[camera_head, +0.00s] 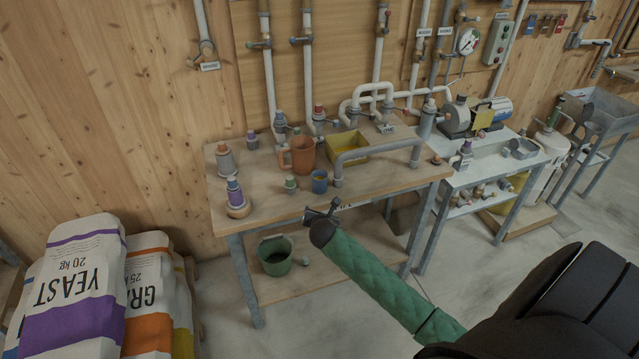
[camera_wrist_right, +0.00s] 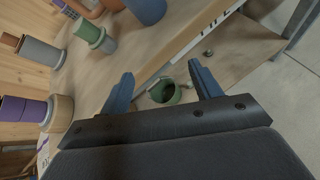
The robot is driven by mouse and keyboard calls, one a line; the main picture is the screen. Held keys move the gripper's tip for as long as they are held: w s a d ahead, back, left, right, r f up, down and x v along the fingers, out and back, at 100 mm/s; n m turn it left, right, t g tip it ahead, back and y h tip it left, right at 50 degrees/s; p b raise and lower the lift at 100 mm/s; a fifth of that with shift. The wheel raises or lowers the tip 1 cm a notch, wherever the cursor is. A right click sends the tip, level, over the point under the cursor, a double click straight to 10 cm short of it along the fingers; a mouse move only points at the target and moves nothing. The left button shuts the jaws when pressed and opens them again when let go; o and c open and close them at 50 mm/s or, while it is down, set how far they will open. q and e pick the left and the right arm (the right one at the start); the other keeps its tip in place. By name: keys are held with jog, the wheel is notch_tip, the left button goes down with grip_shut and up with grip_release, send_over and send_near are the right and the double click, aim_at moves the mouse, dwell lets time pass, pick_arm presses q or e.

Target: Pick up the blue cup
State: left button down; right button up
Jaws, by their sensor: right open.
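The small blue cup (camera_head: 319,181) stands upright near the front edge of the wooden workbench (camera_head: 387,186). In the right wrist view the blue cup (camera_wrist_right: 147,10) shows at the top edge, partly cut off. My right gripper (camera_head: 322,209), at the end of the green-sleeved arm, is just in front of the bench edge, on the near side of the cup and apart from it. In the right wrist view my right gripper (camera_wrist_right: 161,70) has its fingers spread with nothing between them. My left gripper is not in view.
A larger orange mug (camera_head: 302,154) stands behind the cup and a small green-capped bottle (camera_head: 290,184) to its left. A grey pipe (camera_head: 375,154) and a yellow bin (camera_head: 346,145) are at its right. A green bucket (camera_head: 275,260) is on the lower shelf.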

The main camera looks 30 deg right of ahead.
aim_at(321, 186)
jog(key=w+d+r+n, duration=0.1)
jog(key=w, duration=0.1)
jog(key=w+d+n+t, duration=0.1)
jog(key=w+d+n, duration=0.1)
jog(key=w+d+r+n, duration=0.1)
jog(key=w+d, duration=0.1)
jog(key=shift+d+r+h, duration=0.15)
jog(key=shift+r+h, duration=0.15)
jog(key=shift+w+d+n, duration=0.15)
jog(key=shift+d+n, duration=0.05)
jog(key=shift+n, duration=0.1)
jog(key=shift+p+x, duration=0.55)
jog(key=shift+x, duration=0.45)
jog(key=shift+w+d, duration=0.1)
jog(key=shift+w, duration=0.2)
jog(key=shift+w+d+p, duration=0.15)
jog(key=shift+w+p, duration=0.15)
jog(key=shift+p, duration=0.2)
jog(key=p+x, duration=0.2)
jog(key=shift+w+d+r, duration=0.1)
jog(key=shift+w+d, duration=0.05)
jog(key=shift+w, duration=0.3)
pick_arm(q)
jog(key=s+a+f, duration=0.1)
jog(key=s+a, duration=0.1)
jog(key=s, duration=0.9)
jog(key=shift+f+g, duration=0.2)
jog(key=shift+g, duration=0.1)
pick_arm(e)
jog(key=shift+x, duration=0.8)
